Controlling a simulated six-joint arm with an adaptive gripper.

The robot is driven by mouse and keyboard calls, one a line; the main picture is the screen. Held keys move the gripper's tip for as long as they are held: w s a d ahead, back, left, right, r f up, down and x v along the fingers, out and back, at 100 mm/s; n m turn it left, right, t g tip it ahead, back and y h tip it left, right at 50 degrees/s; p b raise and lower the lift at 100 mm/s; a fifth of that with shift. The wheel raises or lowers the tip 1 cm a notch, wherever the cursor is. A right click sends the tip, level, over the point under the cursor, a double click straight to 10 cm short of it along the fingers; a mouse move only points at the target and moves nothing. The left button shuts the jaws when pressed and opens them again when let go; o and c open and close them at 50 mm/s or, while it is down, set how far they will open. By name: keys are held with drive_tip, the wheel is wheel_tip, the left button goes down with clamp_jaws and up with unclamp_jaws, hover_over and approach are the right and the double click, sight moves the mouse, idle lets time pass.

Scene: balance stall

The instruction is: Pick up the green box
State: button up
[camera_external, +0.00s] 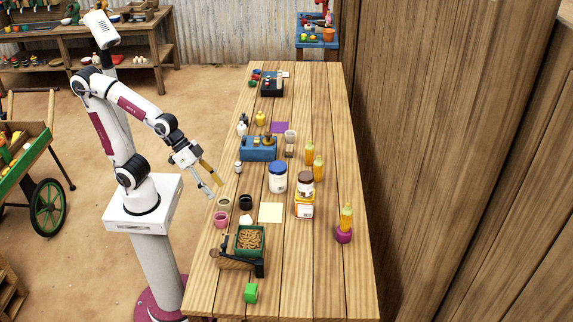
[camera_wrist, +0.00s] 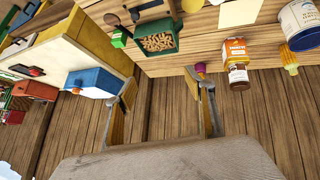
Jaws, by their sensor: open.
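The green box (camera_external: 251,292) is a small bright green block on the plank table's near end, in front of the balance. It also shows in the wrist view (camera_wrist: 120,36) at upper left, partly beside the table's edge. My gripper (camera_external: 215,182) is open and empty above the table's left edge, well away from the box, which lies lower in the external view. In the wrist view its two fingers (camera_wrist: 168,98) stand apart with nothing between them.
The balance (camera_external: 238,263) with a green pan of brown pieces (camera_external: 250,238) stands just behind the box. Small pots (camera_external: 222,219), a blue-lidded tub (camera_external: 278,179) and a brown-lidded jar (camera_external: 304,203) stand farther back. The table's near right is clear.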

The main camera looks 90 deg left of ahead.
drive_tip(key=w+d+f+h, duration=0.1)
drive_tip(key=w+d+f, duration=0.2)
drive_tip(key=w+d, duration=0.4)
drive_tip(key=t, duration=0.3)
hover_over(251, 289)
drive_tip(key=s+a, duration=0.4)
wheel_tip(251, 289, down, 11)
drive_tip(key=shift+s+d+f+t+y, duration=0.45)
drive_tip(key=shift+d+f+t+y, duration=0.1)
drive_tip(key=shift+f, duration=0.75)
drive_tip(key=shift+s+d+f+t+y, duration=0.45)
drive_tip(key=shift+f+t, duration=0.05)
drive_tip(key=shift+f, duration=0.85)
drive_tip(key=shift+s+d+f+t+y, duration=0.45)
drive_tip(key=shift+d+f+t+y, duration=0.1)
drive_tip(key=shift+f, duration=0.75)
drive_tip(key=shift+w, duration=0.1)
drive_tip(key=shift+x, duration=1.25)
drive_tip(key=shift+x, duration=2.55)
